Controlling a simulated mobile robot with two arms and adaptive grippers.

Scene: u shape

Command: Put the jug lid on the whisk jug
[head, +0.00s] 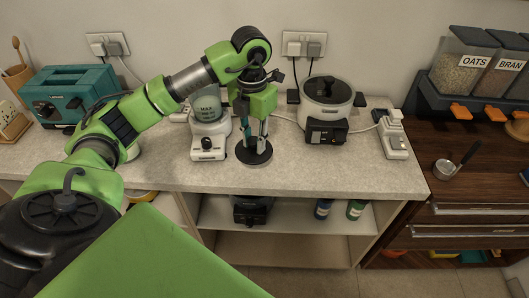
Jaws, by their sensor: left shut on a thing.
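The whisk jug (207,106) is a clear, teal-tinted jug marked MAX. It stands upright on a white base with a dial, left of centre on the counter. My left gripper (253,146) points down just right of the jug, its fingers shut on a round black disc, which looks like the jug lid (256,158). The lid is roughly level, apart from the jug and nearer the counter's front edge. I cannot tell whether it touches the counter. The jug's upper right is close behind my gripper. My right gripper is not in view.
A white cooker (327,97) with a dark lid stands right of my gripper. A power strip (393,136) lies farther right. A teal toaster (70,92) is at left. Grey counter (310,170) is clear along the front. A ladle (455,162) lies on the wooden counter.

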